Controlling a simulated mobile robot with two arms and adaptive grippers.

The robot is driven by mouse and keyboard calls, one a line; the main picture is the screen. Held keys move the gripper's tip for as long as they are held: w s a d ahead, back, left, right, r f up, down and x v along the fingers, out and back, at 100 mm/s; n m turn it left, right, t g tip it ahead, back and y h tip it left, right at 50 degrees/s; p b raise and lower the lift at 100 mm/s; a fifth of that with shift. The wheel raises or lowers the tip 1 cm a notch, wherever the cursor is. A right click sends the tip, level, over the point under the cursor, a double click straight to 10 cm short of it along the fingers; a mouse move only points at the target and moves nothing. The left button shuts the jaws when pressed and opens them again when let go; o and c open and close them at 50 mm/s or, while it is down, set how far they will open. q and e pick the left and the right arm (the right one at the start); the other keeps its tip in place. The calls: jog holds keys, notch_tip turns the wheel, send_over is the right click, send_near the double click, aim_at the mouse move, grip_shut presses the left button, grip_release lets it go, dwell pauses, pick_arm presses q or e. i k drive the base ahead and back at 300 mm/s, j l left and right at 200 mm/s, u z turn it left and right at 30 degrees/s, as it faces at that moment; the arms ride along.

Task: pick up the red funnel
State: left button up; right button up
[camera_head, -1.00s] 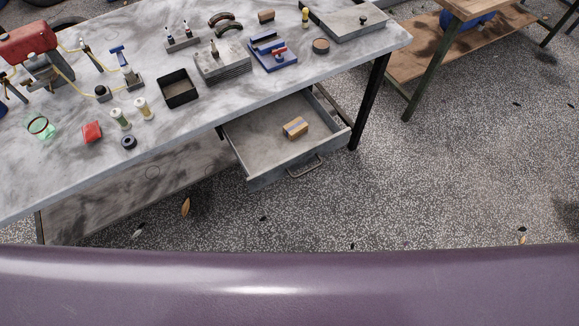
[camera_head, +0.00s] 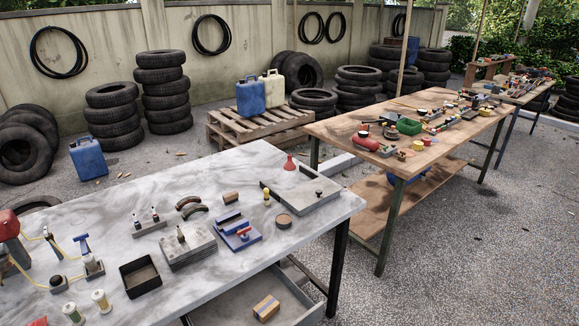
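The red funnel (camera_head: 290,163) is small and stands with its spout up at the far right part of the grey marbled table (camera_head: 262,159). It is just behind a flat grey metal box or plate (camera_head: 305,190). I cannot tell whether it touches that box. Neither of my grippers shows in the head view.
An open drawer (camera_head: 255,295) sticks out at the table's front, with a small box (camera_head: 266,307) inside. A wooden workbench (camera_head: 400,125) with tools stands to the right. Tyre stacks (camera_head: 165,95) and a pallet (camera_head: 262,125) with jerrycans are behind. Speckled floor lies free at right.

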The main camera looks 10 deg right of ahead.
aim_at(290, 165)
jog(key=u, duration=0.3)
jog(key=i+l+u, duration=0.15)
jog(key=l+u, duration=0.3)
jog(key=i+l+u, duration=0.1)
jog(key=l+u, duration=0.85)
